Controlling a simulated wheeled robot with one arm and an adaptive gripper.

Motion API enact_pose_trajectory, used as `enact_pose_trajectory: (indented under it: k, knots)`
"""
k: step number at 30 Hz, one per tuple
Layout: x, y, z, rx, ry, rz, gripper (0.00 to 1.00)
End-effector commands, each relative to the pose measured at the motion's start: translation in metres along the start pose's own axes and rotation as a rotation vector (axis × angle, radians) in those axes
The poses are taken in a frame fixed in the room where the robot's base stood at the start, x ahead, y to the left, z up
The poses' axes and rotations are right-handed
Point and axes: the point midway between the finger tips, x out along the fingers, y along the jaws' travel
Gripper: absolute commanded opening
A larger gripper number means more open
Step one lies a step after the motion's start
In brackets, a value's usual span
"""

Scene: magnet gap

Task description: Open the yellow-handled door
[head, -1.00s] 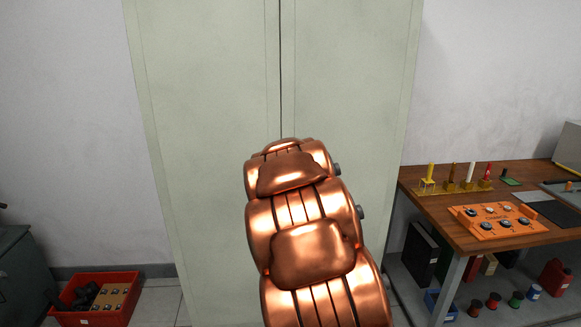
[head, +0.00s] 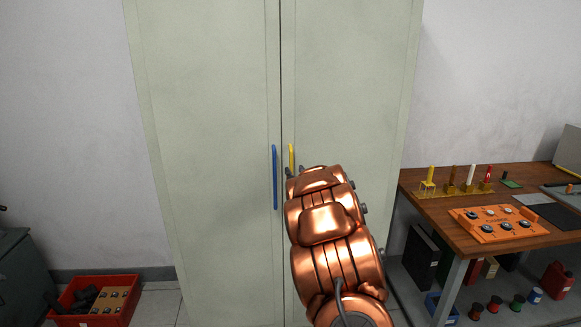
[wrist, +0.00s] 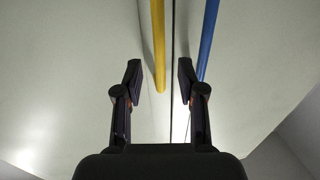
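A tall pale green cabinet has two doors that meet at a thin dark seam, and both look closed. The right door (head: 345,85) carries a vertical yellow handle (head: 291,157), whose lower part is hidden behind my arm. The left door (head: 205,120) carries a longer-showing blue handle (head: 275,178). In the wrist view the sides are swapped. There my gripper (wrist: 160,77) is open, with the lower end of the yellow handle (wrist: 158,45) between its fingertips in the picture. Contact cannot be told.
A wooden workbench (head: 430,203) with an orange panel (head: 498,222) and small tools stands to the right. A red crate (head: 95,300) is on the floor at the left. A grey cabinet (head: 22,270) is at the far left edge.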

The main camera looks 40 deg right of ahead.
Motion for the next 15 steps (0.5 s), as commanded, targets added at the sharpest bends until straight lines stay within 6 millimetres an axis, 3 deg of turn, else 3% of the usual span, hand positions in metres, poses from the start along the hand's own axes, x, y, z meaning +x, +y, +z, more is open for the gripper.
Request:
enact_pose_trajectory:
  k: [15]
  knots:
    - [0.049,0.000,0.000,0.000,-0.001,-0.001,0.39]
